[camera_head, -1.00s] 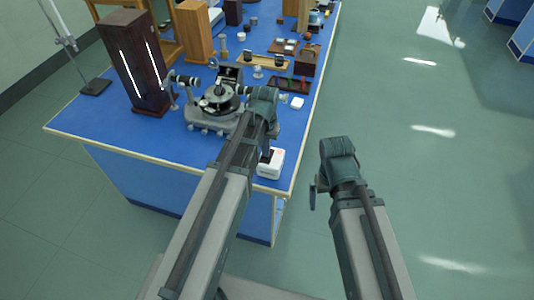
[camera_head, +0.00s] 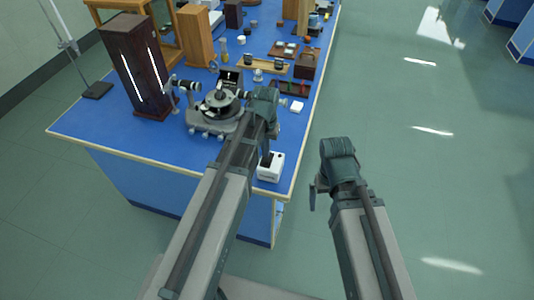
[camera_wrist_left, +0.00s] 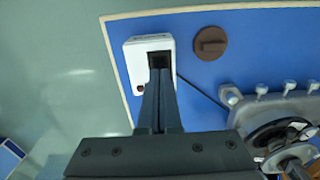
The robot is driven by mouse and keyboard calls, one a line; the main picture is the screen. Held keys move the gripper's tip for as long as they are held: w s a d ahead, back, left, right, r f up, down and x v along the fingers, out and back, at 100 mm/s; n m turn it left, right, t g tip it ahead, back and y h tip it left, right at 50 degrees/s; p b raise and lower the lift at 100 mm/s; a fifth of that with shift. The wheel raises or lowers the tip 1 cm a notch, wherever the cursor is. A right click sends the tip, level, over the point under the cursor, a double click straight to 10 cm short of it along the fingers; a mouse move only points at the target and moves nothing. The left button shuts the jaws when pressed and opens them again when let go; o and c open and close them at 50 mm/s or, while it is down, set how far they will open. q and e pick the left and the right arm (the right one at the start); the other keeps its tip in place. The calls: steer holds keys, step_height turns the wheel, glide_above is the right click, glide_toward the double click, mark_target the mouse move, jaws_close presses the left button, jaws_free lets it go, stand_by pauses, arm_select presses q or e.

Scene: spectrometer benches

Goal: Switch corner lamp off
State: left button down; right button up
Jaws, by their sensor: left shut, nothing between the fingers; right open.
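A white box (camera_head: 270,174) with a dark switch-like patch on top sits at the near right corner of the blue bench. It also shows in the left wrist view (camera_wrist_left: 138,50), with a black patch (camera_wrist_left: 160,59) at one end. My left gripper (camera_head: 267,159) is shut and empty, its fingertips at or just over that patch; contact cannot be told. The fingers (camera_wrist_left: 160,72) partly hide the box. A tall dark wooden housing (camera_head: 131,66) with two glowing slits stands at the bench's left; I cannot tell if it is the lamp. My right gripper (camera_head: 314,192) is open, off the bench.
A spectrometer (camera_head: 220,106) stands left of my left gripper. A dark cable (camera_wrist_left: 203,94) runs from the white box. A brown round piece (camera_wrist_left: 210,43) lies beside the box. Trays and wooden boxes fill the bench behind. The floor (camera_head: 420,190) at right is clear.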

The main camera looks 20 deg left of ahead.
mark_target(266, 161)
arm_select(q)
step_height(266, 161, up, 4)
steer(key=p, duration=0.3)
steer(key=shift+r+p, duration=0.2)
steer(key=shift+p, duration=0.15)
steer(key=s+d+m+y, duration=0.1)
steer(key=s+d+m, duration=0.2)
steer(key=s+d, duration=0.7)
steer(key=s, duration=0.4)
steer(key=shift+s+d, duration=0.2)
steer(key=shift+d, duration=0.05)
